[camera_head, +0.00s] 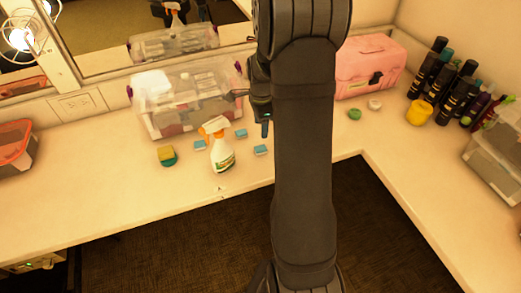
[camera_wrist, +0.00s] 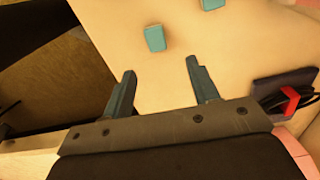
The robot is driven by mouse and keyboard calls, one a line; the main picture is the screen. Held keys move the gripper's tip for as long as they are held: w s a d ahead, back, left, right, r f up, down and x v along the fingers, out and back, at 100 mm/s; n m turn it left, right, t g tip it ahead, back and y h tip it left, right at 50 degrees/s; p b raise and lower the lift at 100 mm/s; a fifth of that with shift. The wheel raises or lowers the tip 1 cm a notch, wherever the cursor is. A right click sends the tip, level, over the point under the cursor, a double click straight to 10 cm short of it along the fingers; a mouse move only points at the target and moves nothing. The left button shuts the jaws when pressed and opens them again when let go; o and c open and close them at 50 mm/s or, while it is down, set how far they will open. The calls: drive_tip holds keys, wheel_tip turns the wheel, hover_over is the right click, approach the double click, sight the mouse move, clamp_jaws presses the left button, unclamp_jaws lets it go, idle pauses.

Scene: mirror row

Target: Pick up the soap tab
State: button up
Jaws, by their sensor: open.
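Three small blue soap tabs lie on the white counter in the head view: one left of the spray bottle (camera_head: 200,145), one behind it (camera_head: 241,133) and one to its right (camera_head: 261,150). I cannot tell which is meant. My gripper (camera_wrist: 160,66) is open and empty. In the wrist view, a blue tab (camera_wrist: 155,38) lies just beyond the gap between the fingertips, apart from them. A second tab (camera_wrist: 212,4) is cut off at the top edge. In the head view my arm partly hides the gripper, beside the tabs.
A spray bottle (camera_head: 222,156) and a yellow-green sponge (camera_head: 167,156) stand near the tabs. Behind are a clear bin (camera_head: 185,100) and a pink case (camera_head: 368,65). A green disc (camera_head: 354,114), yellow jar (camera_head: 419,113) and dark bottles (camera_head: 440,75) are right.

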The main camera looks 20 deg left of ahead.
hover_over(261, 148)
drive_tip(key=f, duration=0.4)
drive_tip(key=shift+w+a+f, duration=0.15)
drive_tip(key=shift+w+f, duration=0.2)
drive_tip(key=shift+f, duration=0.05)
drive_tip(key=shift+s+f, duration=0.2)
drive_tip(key=shift+f, duration=1.15)
drive_tip(key=shift+s+f, duration=0.15)
drive_tip(key=shift+f, duration=1.15)
drive_tip(key=shift+c, duration=0.4)
drive_tip(key=c, duration=1)
